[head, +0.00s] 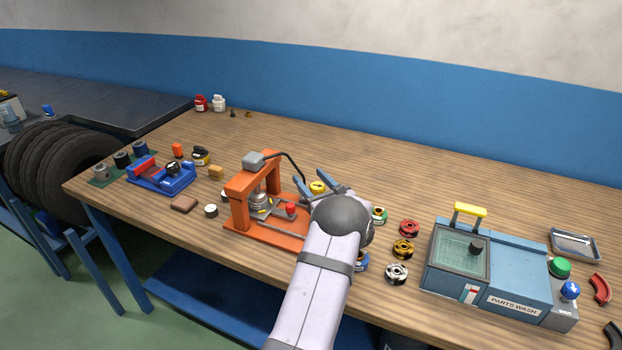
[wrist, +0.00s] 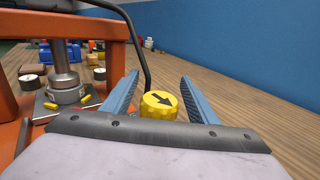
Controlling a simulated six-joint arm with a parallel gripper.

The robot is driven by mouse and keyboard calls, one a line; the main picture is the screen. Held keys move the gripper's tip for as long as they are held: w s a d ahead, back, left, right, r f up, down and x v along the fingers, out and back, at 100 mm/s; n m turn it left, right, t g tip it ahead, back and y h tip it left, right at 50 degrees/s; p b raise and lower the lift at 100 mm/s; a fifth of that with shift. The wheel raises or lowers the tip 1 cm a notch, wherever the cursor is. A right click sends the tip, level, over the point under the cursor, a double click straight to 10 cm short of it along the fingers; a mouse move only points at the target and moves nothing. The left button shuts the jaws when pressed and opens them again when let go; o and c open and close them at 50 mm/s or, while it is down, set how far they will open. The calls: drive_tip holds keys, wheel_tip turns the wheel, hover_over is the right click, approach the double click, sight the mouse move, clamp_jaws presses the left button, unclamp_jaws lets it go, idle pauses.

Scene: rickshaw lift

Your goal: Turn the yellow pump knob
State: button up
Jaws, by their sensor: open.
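The yellow pump knob (wrist: 158,104) has a black arrow on its top, which points toward the lower right in the wrist view. It also shows in the head view (head: 317,187), beside the orange press (head: 238,205). My gripper (head: 323,179) is open, with its blue fingers on either side of the knob. In the wrist view the fingers (wrist: 160,85) stand apart, with gaps to the knob on both sides. The knob's lower part is hidden behind my gripper body.
A black hose (wrist: 140,30) curves from the press down close to the knob. The orange frame stands to the left. A parts washer (head: 500,270) stands farther right. The wood behind the knob is clear.

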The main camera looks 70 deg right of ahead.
drive_tip(key=shift+c, duration=0.3)
drive_tip(key=c, duration=1)
drive_tip(key=shift+d+h+b, duration=0.1)
drive_tip(key=shift+h+b, duration=0.2)
drive_tip(key=shift+b, duration=0.1)
drive_tip(key=shift+m+g+b, duration=0.35)
drive_tip(key=shift+m+g, duration=0.05)
drive_tip(key=shift+s+d+m+g+h, duration=0.15)
drive_tip(key=shift+m+g+h, duration=0.25)
drive_tip(key=shift+h, duration=0.3)
drive_tip(key=o, duration=1.1)
drive_tip(key=shift+c, duration=0.2)
drive_tip(key=shift+s, duration=0.1)
